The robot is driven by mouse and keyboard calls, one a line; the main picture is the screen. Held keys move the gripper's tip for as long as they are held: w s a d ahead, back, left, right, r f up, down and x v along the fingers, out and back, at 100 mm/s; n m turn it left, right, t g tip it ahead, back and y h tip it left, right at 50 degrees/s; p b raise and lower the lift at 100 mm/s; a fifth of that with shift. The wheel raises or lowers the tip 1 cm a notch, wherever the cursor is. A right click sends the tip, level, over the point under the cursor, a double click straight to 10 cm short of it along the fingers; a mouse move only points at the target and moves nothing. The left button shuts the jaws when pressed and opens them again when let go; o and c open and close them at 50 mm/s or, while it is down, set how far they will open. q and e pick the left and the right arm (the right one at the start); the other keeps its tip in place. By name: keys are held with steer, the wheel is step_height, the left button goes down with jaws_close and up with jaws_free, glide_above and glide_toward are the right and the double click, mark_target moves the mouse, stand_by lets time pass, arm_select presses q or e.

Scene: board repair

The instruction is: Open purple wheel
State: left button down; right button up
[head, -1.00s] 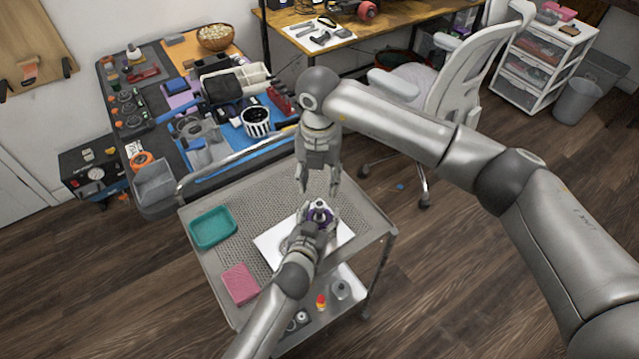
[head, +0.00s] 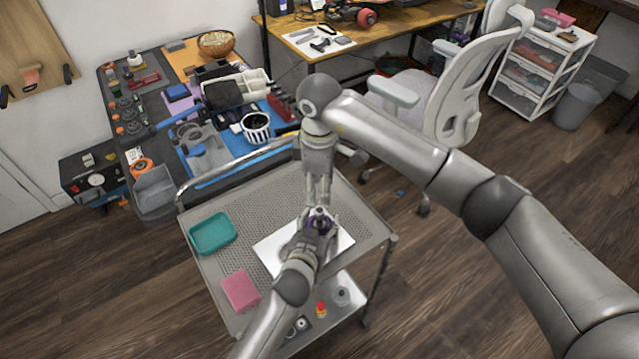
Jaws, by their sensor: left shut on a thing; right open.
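The purple wheel (head: 318,225) is on the grey cart, over a white sheet (head: 272,250). Only small purple patches of it show, with a dark and metal hub on top; the rest is hidden by my grippers. My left gripper (head: 318,232) comes from below and is shut on the wheel, its fingers on either side of it. My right gripper (head: 318,203) points down from above, right over the hub of the wheel. It is open and empty; from this angle I cannot tell whether its fingertips touch the hub.
The perforated cart top (head: 255,205) also holds a teal tray (head: 212,233) at left and a pink block (head: 240,291) at front left. Small bottles stand on its lower shelf (head: 350,290). A cluttered workbench (head: 160,215) is behind left; an office chair (head: 440,95) is behind right.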

mark_target(319, 211)
steer(key=shift+f+m, duration=0.1)
steer(key=shift+m, duration=0.4)
steer(key=shift+f, duration=3.95)
